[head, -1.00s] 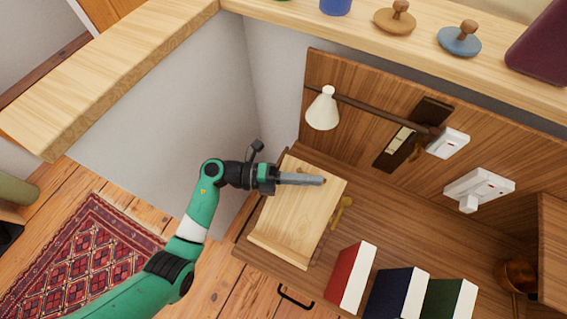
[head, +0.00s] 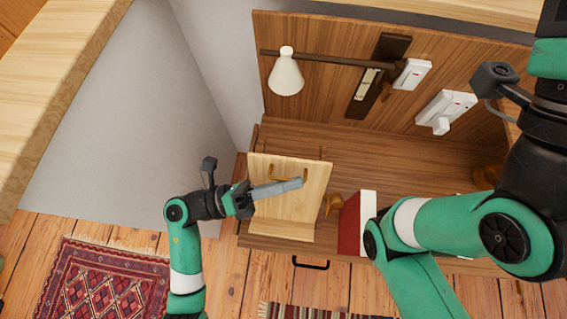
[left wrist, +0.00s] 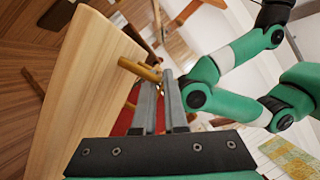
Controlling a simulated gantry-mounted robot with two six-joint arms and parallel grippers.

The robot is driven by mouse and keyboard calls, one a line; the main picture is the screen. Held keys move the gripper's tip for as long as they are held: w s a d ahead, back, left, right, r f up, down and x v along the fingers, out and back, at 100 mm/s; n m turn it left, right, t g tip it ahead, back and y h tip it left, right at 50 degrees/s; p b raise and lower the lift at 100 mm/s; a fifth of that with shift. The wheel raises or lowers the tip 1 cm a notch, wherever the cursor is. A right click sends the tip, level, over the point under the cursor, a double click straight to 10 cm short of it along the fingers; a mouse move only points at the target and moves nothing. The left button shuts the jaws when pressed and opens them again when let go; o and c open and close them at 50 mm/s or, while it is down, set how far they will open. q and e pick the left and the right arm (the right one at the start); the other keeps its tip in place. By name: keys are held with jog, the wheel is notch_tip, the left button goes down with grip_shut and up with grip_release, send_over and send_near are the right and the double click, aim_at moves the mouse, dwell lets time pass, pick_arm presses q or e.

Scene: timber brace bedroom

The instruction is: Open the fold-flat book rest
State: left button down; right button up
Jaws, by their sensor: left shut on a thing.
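The book rest (head: 307,215) is a pale wooden panel with a lip along its front edge, at the left end of a brown wooden surface. Its panel looks tilted up. In the left wrist view the brass bar (left wrist: 138,69) lies at the fingertips, and the panel (left wrist: 85,75) rises beside the fingers. The exact grip is partly hidden. My right arm is at the right; its fingers are out of frame.
A white lamp (head: 286,75) hangs on a bar above. White wall switches (head: 411,76) are on the back panel. My right arm hides the other books.

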pick_arm(q)
jog(key=shift+s+r, duration=0.1)
jog(key=c, duration=1)
grip_release()
jog(key=shift+s, duration=0.1)
jog(key=shift+o, duration=0.2)
jog(key=w+v, duration=0.1)
jog(key=v, duration=0.6)
jog(key=shift+s+a, duration=0.25)
jog(key=shift+s, duration=0.2)
